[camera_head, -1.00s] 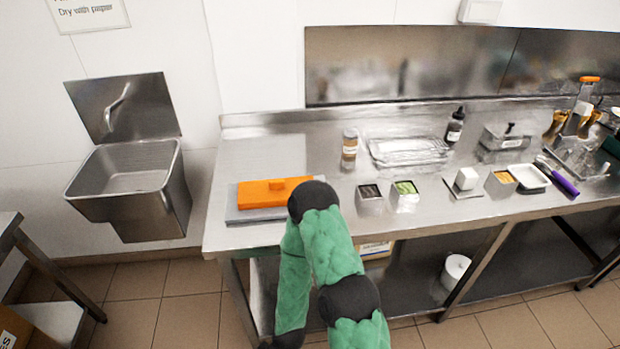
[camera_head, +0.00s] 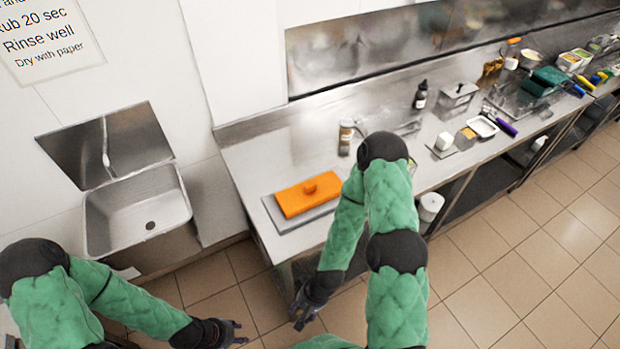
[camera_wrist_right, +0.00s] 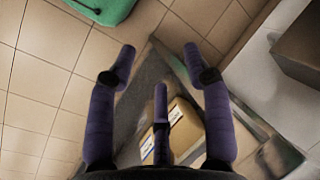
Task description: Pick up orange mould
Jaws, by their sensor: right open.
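The orange mould (camera_head: 308,194) is a flat block with a small knob on top. It lies on a grey tray (camera_head: 285,222) at the left end of the steel counter in the head view. My right gripper (camera_head: 300,316) hangs below the counter's front edge, apart from the mould and lower than it. In the right wrist view its purple fingers (camera_wrist_right: 160,75) are spread with nothing between them. My left gripper (camera_head: 240,333) is at the lower left, over the floor and away from the counter. Its fingers look spread and empty.
The steel counter (camera_head: 290,150) has bare room around the tray. A shaker jar (camera_head: 346,137) stands behind my right arm. A steel sink (camera_head: 140,210) is on the left wall. In the wrist view, cardboard boxes (camera_wrist_right: 180,130) sit below the counter.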

